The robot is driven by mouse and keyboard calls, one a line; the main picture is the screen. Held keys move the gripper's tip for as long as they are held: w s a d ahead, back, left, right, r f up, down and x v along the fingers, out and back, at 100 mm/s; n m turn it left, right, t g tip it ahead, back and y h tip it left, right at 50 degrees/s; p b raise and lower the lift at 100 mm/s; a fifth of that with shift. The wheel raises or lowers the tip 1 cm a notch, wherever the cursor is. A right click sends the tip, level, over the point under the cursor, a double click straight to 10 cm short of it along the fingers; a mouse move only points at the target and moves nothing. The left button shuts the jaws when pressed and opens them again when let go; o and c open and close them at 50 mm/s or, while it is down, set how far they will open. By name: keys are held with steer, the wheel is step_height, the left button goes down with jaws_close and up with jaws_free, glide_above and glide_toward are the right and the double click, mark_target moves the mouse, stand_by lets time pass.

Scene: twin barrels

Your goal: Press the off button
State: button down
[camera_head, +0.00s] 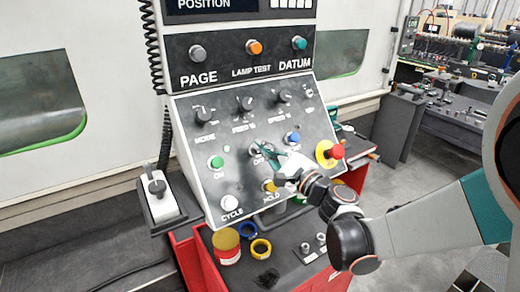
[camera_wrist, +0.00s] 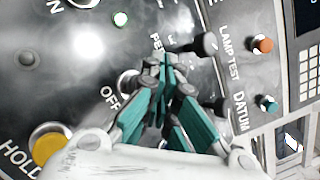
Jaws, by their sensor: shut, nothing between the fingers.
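The sloped grey control panel (camera_head: 240,125) carries several labelled buttons and knobs. In the wrist view my gripper (camera_wrist: 165,62) points at the panel. I cannot tell whether it touches the button or panel.
A green button (camera_head: 215,162) lies left of the off button, a blue button (camera_head: 293,138) right. The yellow hold button (camera_head: 270,186) sits below, and a red mushroom button (camera_head: 336,151) stands farther right. Knobs (camera_head: 246,104) protrude above. A red cart (camera_head: 195,272) stands below the panel.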

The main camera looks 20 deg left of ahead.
steer(key=shift+f, duration=0.1)
steer(key=shift+w+a+f+b, duration=0.15)
steer(key=shift+w+a+b, duration=0.1)
steer(key=shift+b, duration=0.15)
steer(key=shift+w+a+f+b, duration=0.25)
steer(key=shift+a+f+b, duration=0.05)
steer(key=shift+b, duration=0.1)
stand_by(0.8)
steer(key=shift+d+r, duration=0.1)
steer(key=shift+s+d+r, duration=0.45)
steer(key=shift+s, duration=0.05)
stand_by(0.4)
steer(key=s+d+r+p, duration=0.2)
steer(key=d+r, duration=0.1)
steer(key=shift+s, duration=0.25)
stand_by(0.3)
stand_by(0.6)
